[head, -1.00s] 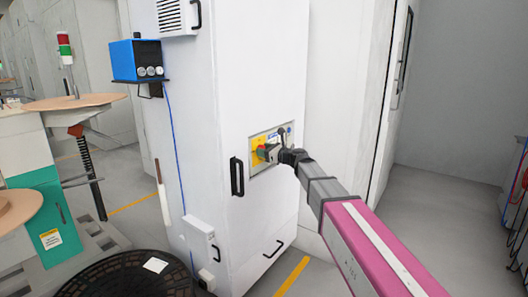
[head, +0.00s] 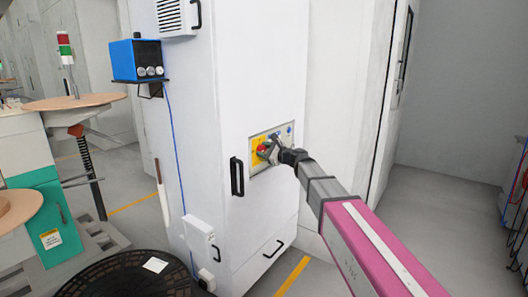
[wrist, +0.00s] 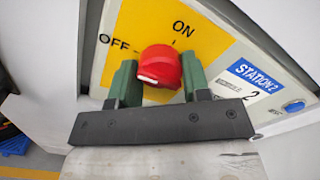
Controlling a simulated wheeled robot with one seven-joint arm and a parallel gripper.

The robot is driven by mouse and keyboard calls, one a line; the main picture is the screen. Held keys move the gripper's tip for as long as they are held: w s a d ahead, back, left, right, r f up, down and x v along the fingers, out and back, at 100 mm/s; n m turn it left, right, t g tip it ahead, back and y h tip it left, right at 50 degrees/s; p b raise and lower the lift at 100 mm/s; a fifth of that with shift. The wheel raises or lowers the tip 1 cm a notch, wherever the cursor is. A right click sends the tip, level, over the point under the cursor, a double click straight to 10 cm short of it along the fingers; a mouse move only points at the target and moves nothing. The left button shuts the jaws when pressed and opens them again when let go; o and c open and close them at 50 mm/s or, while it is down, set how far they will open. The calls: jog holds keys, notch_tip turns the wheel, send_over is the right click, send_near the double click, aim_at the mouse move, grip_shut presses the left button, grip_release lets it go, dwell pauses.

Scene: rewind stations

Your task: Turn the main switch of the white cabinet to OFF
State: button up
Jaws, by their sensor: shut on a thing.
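The white cabinet (head: 222,95) stands upright in the middle of the head view. On its front is a panel with a yellow plate (wrist: 205,38) marked ON and OFF. The main switch is a red knob (wrist: 160,62) on that plate; it shows small in the head view (head: 263,148). My gripper (wrist: 158,78) has its two green fingers on either side of the knob and is shut on it. A white mark shows on the knob's lower edge; I cannot tell exactly which label it points to. The gripper partly hides the panel in the head view.
A blue "STATION 2" label (wrist: 254,75) and a blue button (wrist: 294,107) sit right of the plate. A black door handle (head: 237,177) is left below the panel. A blue box (head: 136,60) sits on the cabinet's left side.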

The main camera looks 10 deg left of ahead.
dwell(0.3)
jog(key=o, duration=0.9)
jog(key=v, duration=1)
jog(key=shift+s+d, duration=0.2)
jog(key=shift+d, duration=0.15)
